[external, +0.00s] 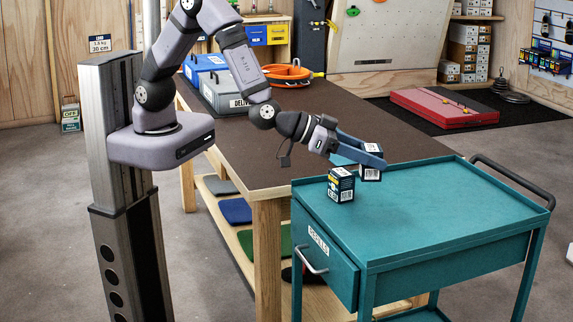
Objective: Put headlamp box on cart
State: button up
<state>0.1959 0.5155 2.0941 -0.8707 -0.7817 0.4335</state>
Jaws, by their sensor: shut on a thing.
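The held box is over the far left part of the teal cart (445,215), near the edge by the table. I cannot tell whether it touches the cart top. A similar dark box with a white label and some yellow (341,185) stands upright on the cart's left corner, just left of and nearer than the held box.
The brown-topped workbench (330,105) adjoins the cart at left, with an orange coil (287,75) and blue and grey cases (228,92) at its far end. The cart has a dark push handle (512,181) at right. Most of the cart top is clear.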

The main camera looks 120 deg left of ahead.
jog(key=shift+h, duration=0.3)
jog(key=shift+f+p, duration=0.5)
jog(key=shift+f, duration=4.5)
jog(key=shift+f, duration=0.1)
jog(key=shift+f, duration=0.15)
jog(key=o, duration=1.1)
jog(key=shift+r, duration=0.2)
